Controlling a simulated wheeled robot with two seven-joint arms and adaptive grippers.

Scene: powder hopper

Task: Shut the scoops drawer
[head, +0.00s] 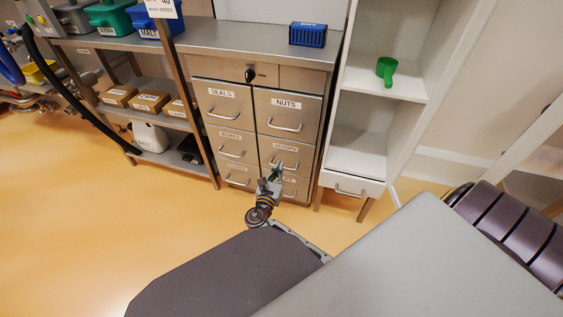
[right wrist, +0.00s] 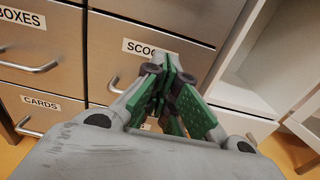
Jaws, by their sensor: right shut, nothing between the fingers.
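The scoops drawer (head: 296,153) is in the right column of the grey metal cabinet, below the nuts drawer. In the right wrist view its labelled front (right wrist: 110,62) fills the middle, partly hidden by my fingers. Its front looks about level with the neighbouring drawers; I cannot tell whether a small gap remains. My right gripper (head: 278,172) is shut and empty, with its green-padded fingers (right wrist: 170,75) at the drawer front near the handle. I cannot tell whether they touch it. My left gripper is not in view.
The boxes drawer (head: 231,142) is to the left and the nuts drawer (head: 287,114) above. A blue crate (head: 308,35) sits on the countertop. The floor in front is clear.

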